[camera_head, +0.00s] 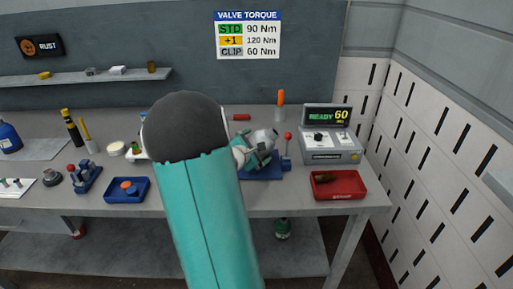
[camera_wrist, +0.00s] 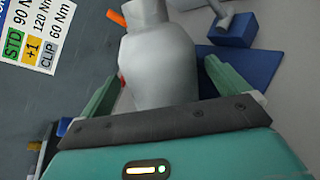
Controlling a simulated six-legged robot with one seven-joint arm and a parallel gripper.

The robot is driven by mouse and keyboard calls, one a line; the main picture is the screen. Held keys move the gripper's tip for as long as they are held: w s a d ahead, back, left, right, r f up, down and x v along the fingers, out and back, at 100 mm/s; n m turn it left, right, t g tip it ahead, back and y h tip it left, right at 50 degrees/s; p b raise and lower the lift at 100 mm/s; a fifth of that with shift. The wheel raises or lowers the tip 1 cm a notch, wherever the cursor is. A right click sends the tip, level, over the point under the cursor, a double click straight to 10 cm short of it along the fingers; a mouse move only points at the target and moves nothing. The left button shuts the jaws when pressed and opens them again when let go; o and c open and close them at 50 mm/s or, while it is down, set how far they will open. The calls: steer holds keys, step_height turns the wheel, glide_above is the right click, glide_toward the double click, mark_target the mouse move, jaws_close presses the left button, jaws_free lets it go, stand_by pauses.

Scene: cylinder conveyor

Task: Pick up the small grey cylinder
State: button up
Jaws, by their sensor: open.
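A smooth grey cylinder with a narrower neck (camera_wrist: 158,72) fills the middle of the wrist view, between the two green fingers of my gripper (camera_wrist: 165,66). The fingers are open, with a visible gap to the cylinder on the right side; I cannot tell whether the left finger touches it. In the head view the grey cylinder (camera_head: 262,138) shows at the far side of my gripper (camera_head: 258,152), above a blue base (camera_head: 262,174) on the bench. My arm hides part of this area.
A blue block with a lever (camera_wrist: 230,30) stands close to the right of the cylinder. A grey control box reading READY 60 (camera_head: 330,145) and a red tray (camera_head: 338,187) are to the right. A blue tray (camera_head: 111,192) and small tools are left. A slotted wall (camera_head: 440,170) bounds the right.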

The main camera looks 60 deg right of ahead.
mark_target(257, 136)
steer(key=c, duration=1.6)
steer(key=shift+c, duration=0.2)
steer(key=shift+r, duration=0.15)
steer(key=shift+r, duration=0.5)
steer(key=r, duration=0.2)
steer(key=shift+w+a+r, duration=0.1)
steer(key=shift+a+r, duration=0.15)
steer(key=shift+r, duration=0.05)
steer(key=a+r, duration=0.9)
steer(key=a, duration=0.4)
steer(key=shift+s+a, duration=0.25)
steer(key=shift+s, duration=0.15)
